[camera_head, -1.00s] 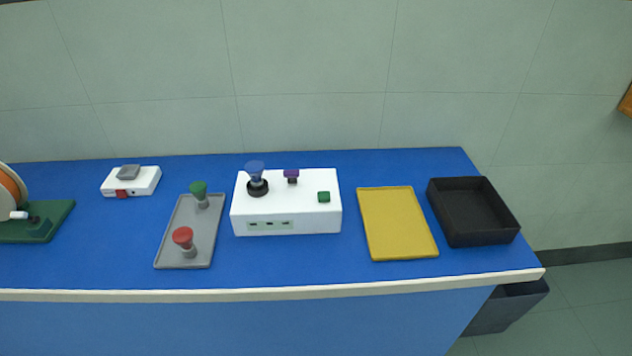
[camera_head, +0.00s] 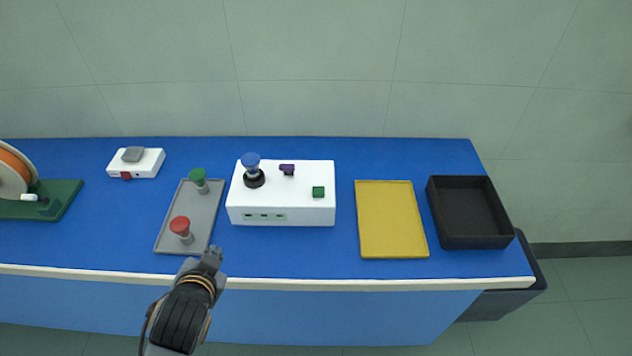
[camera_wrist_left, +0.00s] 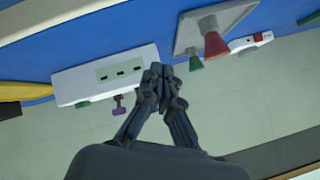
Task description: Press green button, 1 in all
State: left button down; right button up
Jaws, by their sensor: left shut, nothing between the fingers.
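The box also carries a blue-topped knob (camera_head: 251,162) in a black ring and a small purple knob (camera_head: 287,169). My left gripper (camera_head: 213,255) is shut and empty at the bench's front edge, left of and nearer than the box, well apart from the button. In the left wrist view its fingertips (camera_wrist_left: 161,70) meet, with the white box (camera_wrist_left: 85,82) beyond them. My right gripper is not in view.
A grey tray (camera_head: 205,222) with green-topped (camera_head: 198,176) and red-topped (camera_head: 180,226) pieces stands left of the box. A yellow tray (camera_head: 391,220) and a black bin (camera_head: 470,240) stand right. A small white device (camera_head: 148,164) and a spool on a green base (camera_head: 65,193) are at left.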

pick_arm(q)
jog(key=w+d+r+m+t+h, duration=0.1)
jog(key=w+d+r+m+t, duration=0.25)
jog(key=w+r, duration=0.35)
jog(key=w+d+r+m+t+h, duration=0.1)
jog(key=w+d+r+m+t, duration=0.3)
jog(key=r, duration=0.5)
jog(key=d+r+m+g+h, duration=0.1)
jog(key=d+r+m+h, duration=0.5)
jog(key=d+m+h, duration=0.45)
jog(key=d+r+m+g+h, duration=0.2)
jog(key=d+r+m+h, duration=0.4)
jog(key=m, duration=0.7)
jog(key=d+f+m+g, duration=0.5)
jog(key=f+m+g, duration=0.3)
jog(key=m, duration=0.6)
jog(key=w+a+f+m+g+y, duration=0.1)
jog(key=w+a+f+m+y, duration=0.4)
jog(key=w+a+f+y, duration=0.2)
jog(key=shift+a+f+g+y, duration=0.35)
jog(key=shift+a+y, duration=0.55)
jog(key=shift+y, duration=0.35)
